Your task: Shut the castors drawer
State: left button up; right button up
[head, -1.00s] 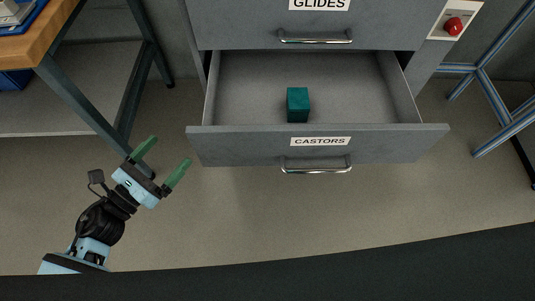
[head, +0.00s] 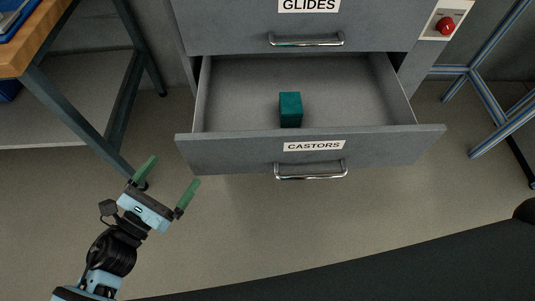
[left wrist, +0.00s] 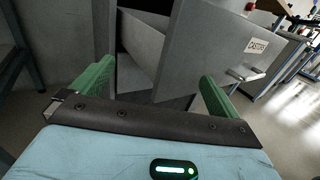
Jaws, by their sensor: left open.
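The castors drawer (head: 240,153) stands pulled out from the grey cabinet, its label and metal handle (head: 310,170) facing me. A dark teal block (head: 290,109) sits inside it, toward the middle. My left gripper (head: 173,178) is open and empty, with green fingers, just in front of and below the drawer's left front corner. In the left wrist view the drawer front (left wrist: 215,55) with its label rises beyond the open fingers (left wrist: 160,85). The right gripper is not in view.
The closed glides drawer (head: 230,25) is above. A red button (head: 445,25) sits on the cabinet's right. A wood-topped bench (head: 30,45) with dark legs stands at left, close to my left arm. A blue metal frame (head: 490,100) is at right. The floor before the drawer is clear.

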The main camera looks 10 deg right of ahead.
aim_at(358, 112)
jog(key=l+u, duration=0.1)
jog(key=u, duration=0.35)
jog(key=l+u, duration=0.1)
jog(key=u, duration=0.75)
jog(key=k+l+u, duration=0.1)
jog(key=u, duration=0.35)
jog(key=k+u, duration=0.1)
jog(key=u, duration=0.75)
jog(key=k+l+u, duration=0.1)
jog(key=k, duration=0.7)
jog(key=k+z, duration=0.1)
jog(key=z, duration=0.3)
jog(key=k+l+z, duration=0.1)
jog(key=z, duration=0.35)
jog(key=k+l+z, duration=0.1)
jog(key=z, duration=0.3)
jog(key=k+l+z, duration=0.1)
jog(key=z, duration=0.35)
